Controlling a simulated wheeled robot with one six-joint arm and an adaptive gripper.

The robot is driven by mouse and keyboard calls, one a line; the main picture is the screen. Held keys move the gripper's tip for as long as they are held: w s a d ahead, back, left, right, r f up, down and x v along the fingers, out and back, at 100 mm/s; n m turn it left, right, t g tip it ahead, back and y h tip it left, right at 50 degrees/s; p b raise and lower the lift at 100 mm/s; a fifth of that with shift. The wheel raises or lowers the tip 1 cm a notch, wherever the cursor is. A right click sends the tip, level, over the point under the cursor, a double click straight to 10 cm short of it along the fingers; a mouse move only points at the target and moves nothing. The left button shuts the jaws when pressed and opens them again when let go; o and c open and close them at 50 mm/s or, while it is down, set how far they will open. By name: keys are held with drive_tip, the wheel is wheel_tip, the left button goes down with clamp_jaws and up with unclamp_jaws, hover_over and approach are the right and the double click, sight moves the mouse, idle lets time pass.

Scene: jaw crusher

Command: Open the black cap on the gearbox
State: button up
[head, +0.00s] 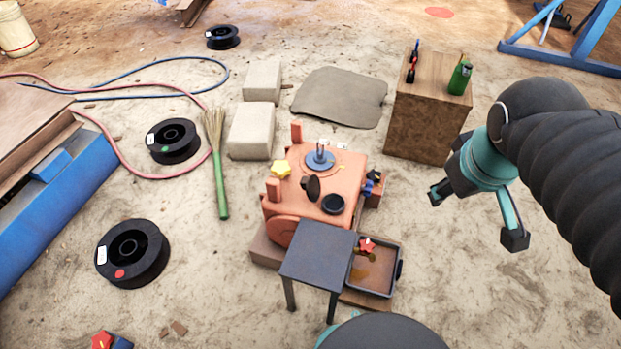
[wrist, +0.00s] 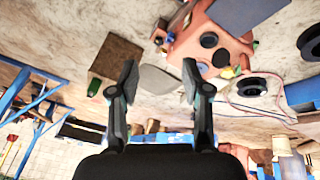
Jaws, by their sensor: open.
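The orange gearbox (head: 285,207) stands on the ground in the middle of the head view. A round black cap (head: 333,204) sits on its top near the front right edge. A dark upright disc-shaped knob (head: 312,187) is just left of the cap. My gripper (head: 475,216) is open and empty, in the air to the right of the gearbox and apart from it. In the wrist view my gripper (wrist: 160,78) has its fingers spread. The gearbox (wrist: 189,46) and the black cap (wrist: 208,40) show beyond them, upside down.
A wooden box (head: 430,125) with a green bottle (head: 460,78) stands behind right. Concrete blocks (head: 252,131), a broom (head: 220,180) and black spools (head: 133,254) lie left.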

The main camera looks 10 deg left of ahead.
drive_tip(key=w+a+f+n+g+h, duration=0.1)
drive_tip(key=w+a+f+n, duration=0.1)
drive_tip(key=w+a+n, duration=0.6)
drive_tip(key=n+h+b, duration=0.2)
drive_tip(key=n+b, duration=0.1)
drive_tip(key=n, duration=1.3)
hover_over(304, 180)
drive_tip(key=s+d, duration=0.4)
wheel_tip(304, 180, down, 8)
drive_tip(key=a+f+n+h, duration=0.1)
drive_tip(key=a+f+n, duration=0.45)
drive_tip(key=a, duration=0.35)
drive_tip(key=shift+n+t, duration=0.3)
drive_tip(key=shift+n, duration=0.05)
drive_tip(key=b+x, duration=0.1)
drive_tip(key=x, duration=0.5)
drive_tip(key=b+x, duration=0.1)
drive_tip(key=x, duration=0.6)
drive_tip(key=shift+s+d+b, duration=0.15)
drive_tip(key=shift+s+b, duration=0.1)
drive_tip(key=shift+b, duration=0.05)
clamp_jaws()
